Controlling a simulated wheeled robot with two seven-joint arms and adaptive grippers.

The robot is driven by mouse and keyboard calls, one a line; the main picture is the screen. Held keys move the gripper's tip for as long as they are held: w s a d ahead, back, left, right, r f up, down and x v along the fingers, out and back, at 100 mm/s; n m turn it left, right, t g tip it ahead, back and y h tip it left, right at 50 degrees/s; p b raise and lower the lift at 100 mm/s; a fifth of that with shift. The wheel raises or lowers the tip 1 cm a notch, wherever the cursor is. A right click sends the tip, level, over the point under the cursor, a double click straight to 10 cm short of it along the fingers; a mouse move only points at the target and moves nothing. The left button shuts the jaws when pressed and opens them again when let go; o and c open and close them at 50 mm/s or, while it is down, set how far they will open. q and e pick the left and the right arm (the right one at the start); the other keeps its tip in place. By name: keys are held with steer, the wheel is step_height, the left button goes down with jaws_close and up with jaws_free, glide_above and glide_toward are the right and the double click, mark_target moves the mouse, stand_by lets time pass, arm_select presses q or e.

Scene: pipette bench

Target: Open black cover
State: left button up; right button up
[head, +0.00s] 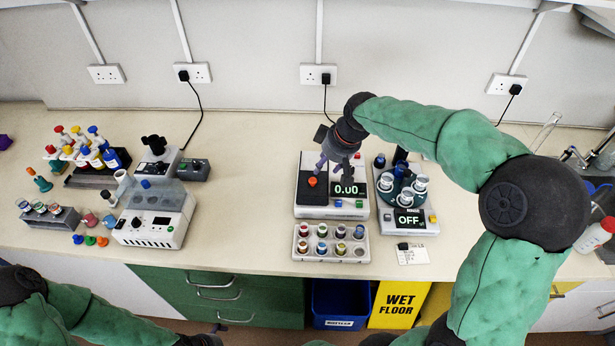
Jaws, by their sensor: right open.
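A white balance (325,212) with a lit display reading 0.00 stands on the bench right of centre. A flat black panel (313,203) covers its left part and looks like the black cover; it lies flat. A small orange-red knob or cap (312,181) shows on the panel. My right gripper (334,172) reaches in from above, over the back of the balance. Its fingers are apart, with nothing seen between them. Whether a finger touches the panel is unclear. My left arm shows at the bottom left, but its gripper is out of view.
A rack of coloured vials (331,253) stands just in front of the balance. A device reading OFF (409,219), carrying white-topped containers, stands close on its right. A white machine (157,214) and several bottles stand at the left. The bench between that machine and the balance is clear.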

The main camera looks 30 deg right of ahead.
mark_target(313, 180)
steer(key=x, duration=0.3)
steer(key=b+x, duration=0.1)
steer(key=x, duration=0.3)
steer(key=b+x, duration=0.1)
steer(key=x, duration=0.3)
steer(key=shift+w+f, duration=0.1)
steer(key=shift+w, duration=0.3)
arm_select(q)
steer(key=shift+w+f, duration=0.15)
steer(key=shift+f, duration=0.45)
steer(key=shift+w+f, duration=0.15)
steer(key=shift+f, duration=0.45)
arm_select(e)
jaws_close()
